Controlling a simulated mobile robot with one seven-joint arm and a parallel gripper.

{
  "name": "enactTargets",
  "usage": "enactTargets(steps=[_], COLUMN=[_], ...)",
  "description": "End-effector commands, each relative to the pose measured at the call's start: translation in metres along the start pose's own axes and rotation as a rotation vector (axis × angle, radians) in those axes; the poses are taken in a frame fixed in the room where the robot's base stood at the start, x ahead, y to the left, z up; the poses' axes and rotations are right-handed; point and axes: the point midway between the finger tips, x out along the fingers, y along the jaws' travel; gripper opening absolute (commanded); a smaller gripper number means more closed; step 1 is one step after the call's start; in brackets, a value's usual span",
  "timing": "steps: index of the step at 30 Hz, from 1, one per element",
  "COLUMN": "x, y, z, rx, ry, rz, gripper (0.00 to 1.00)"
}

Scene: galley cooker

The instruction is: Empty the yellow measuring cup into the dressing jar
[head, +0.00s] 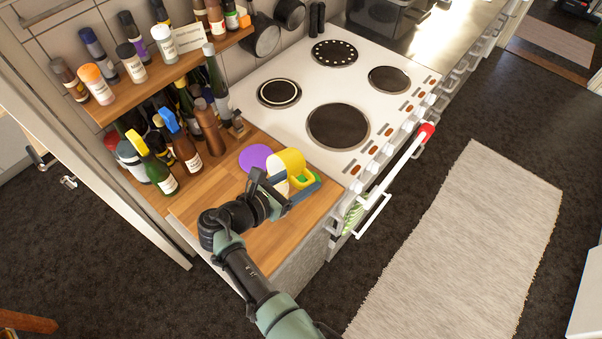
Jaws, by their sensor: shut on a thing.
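The yellow measuring cup (289,161) is at the front right of the wooden counter, near the cooker, and looks tilted on its side. My gripper (288,188) is shut on it, on the handle side. The fingers hide part of the cup, and its contents do not show. A pale object (281,187) shows just below the cup, between the fingers; I cannot tell whether it is the dressing jar. A small green patch (314,177) shows beside the cup's handle.
A purple disc (255,158) lies on the counter left of the cup. Several bottles (158,172) crowd the counter's back left, under a shelf (160,80) of jars. The white cooker (338,90) is to the right. Bare counter (213,180) shows left of my gripper.

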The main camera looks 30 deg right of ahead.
Motion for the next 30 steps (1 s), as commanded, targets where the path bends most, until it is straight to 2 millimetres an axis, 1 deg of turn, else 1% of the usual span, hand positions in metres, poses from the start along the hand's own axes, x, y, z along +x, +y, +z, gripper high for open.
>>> enactTargets(steps=[8, 19, 30], x=[0.0000, -0.0010, -0.0013], y=[0.0003, 0.0006, 0.0004], z=[0.0000, -0.0017, -0.0011], rx=[0.000, 0.000, 0.000], ry=[-0.005, -0.067, -0.071], rz=[0.000, -0.001, -0.002], gripper=[0.00, 0.00, 0.00])
